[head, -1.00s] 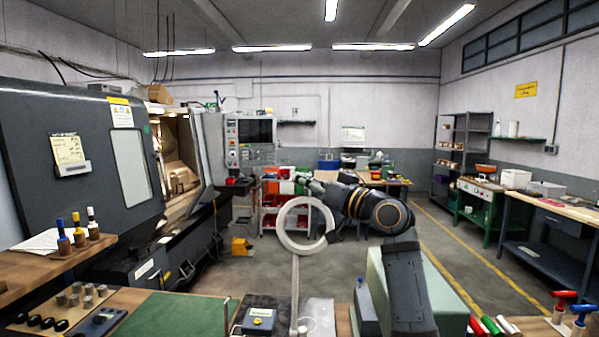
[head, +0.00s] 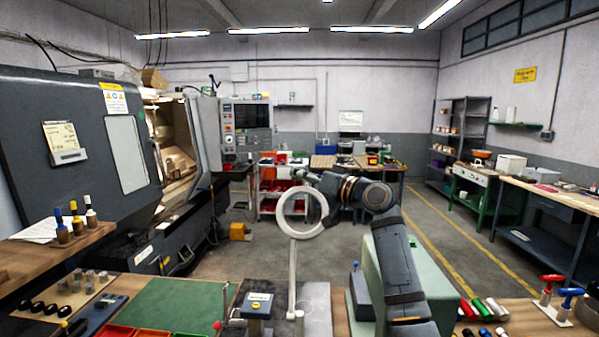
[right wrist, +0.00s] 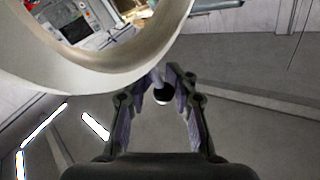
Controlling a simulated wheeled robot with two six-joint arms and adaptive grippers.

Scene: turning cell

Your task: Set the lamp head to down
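The lamp is a white ring head (head: 282,214) on a thin pale post (head: 292,275) at the middle of the head view. The ring stands upright, its open face toward the head camera. It also fills the upper left of the right wrist view (right wrist: 110,75), very close. My right gripper (head: 322,188) is at the ring's upper right edge, partly hidden in the head view. In the right wrist view its two fingers (right wrist: 168,82) are apart, with a small dark knob with a white end (right wrist: 162,92) between the tips. Firm contact cannot be made out. My left gripper is not in view.
A green mat (head: 180,305), red trays (head: 115,331) and a small box with a yellow top (head: 258,303) are on the near bench. A lathe (head: 85,150) stands at left.

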